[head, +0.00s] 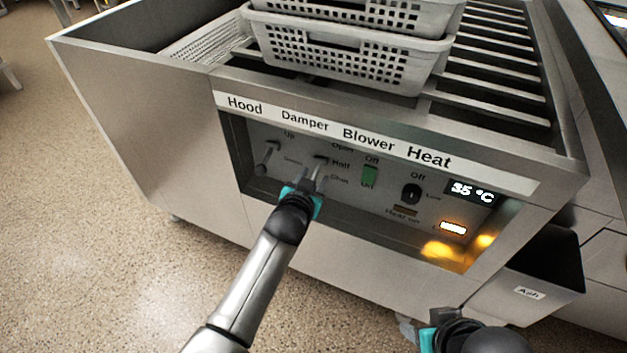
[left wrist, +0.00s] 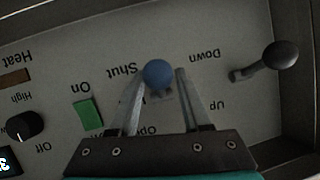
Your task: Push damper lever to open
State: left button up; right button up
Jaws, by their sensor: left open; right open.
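The damper lever (head: 321,160) is on the recessed control panel under the "Damper" label, largely hidden by my left gripper in the head view. In the left wrist view, which is upside down, its blue ball knob (left wrist: 158,74) shows between the two fingertips. "Shut" and "Open" are printed on opposite sides of it. My left gripper (head: 316,176) is open with a finger on either side of the knob; whether either finger touches it I cannot tell. My right gripper (head: 415,330) is low at the bottom of the head view, away from the panel, with its fingers barely visible.
The hood lever (head: 267,154) sits left of the damper, with the green blower switch (head: 370,175) and black heat knob (head: 411,193) to its right. The panel's metal frame surrounds them. White baskets (head: 345,60) stand above. An ash bin (head: 540,290) is at lower right.

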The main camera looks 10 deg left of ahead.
dwell(0.3)
pick_arm(q)
grip_shut()
jog(key=shift+f, duration=0.1)
